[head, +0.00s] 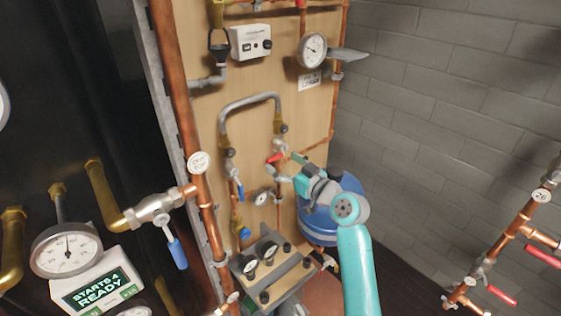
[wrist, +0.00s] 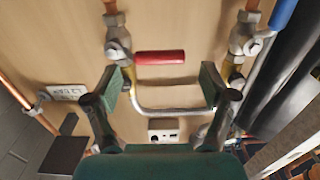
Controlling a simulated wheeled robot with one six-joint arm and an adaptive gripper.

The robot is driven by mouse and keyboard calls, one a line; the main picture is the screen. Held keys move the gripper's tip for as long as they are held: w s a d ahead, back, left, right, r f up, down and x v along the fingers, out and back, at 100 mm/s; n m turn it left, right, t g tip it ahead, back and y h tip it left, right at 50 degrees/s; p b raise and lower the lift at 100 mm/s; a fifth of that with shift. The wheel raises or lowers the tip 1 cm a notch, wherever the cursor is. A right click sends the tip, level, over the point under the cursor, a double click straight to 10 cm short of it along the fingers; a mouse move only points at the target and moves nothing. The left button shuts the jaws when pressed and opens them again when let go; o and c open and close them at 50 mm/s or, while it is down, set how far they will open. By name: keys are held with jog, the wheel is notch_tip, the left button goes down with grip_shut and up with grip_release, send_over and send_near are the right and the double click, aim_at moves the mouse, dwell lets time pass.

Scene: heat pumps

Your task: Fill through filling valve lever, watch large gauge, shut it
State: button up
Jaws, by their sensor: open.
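A red valve lever (head: 276,157) is on the right leg of the pipe loop on the wooden panel. It also shows in the wrist view as a red-sleeved lever (wrist: 160,57) lying crosswise. My gripper (wrist: 160,82) is open and empty. Its two fingers straddle the lever's line of sight, with no contact visible. In the head view my gripper (head: 287,168) is close to the lever's right and partly overlaps nearby pipework. A large round gauge (head: 313,49) sits higher on the panel; its reading is too small to tell.
A blue lever (head: 239,190) hangs on the loop's left leg. A white control box (head: 250,42) is above. A blue vessel (head: 330,215) stands behind my arm. A gauge and "READY" display (head: 97,286) are at lower left. Red-levered pipes stand at right.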

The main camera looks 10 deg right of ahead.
jog(key=shift+w+a, duration=0.45)
jog(key=shift+w, duration=0.15)
grip_shut()
jog(key=w+d+f+n, duration=0.2)
jog(key=f+n, duration=0.4)
jog(key=n, duration=0.9)
jog(key=shift+d+f, duration=0.2)
jog(key=shift+d, duration=0.3)
dwell(0.3)
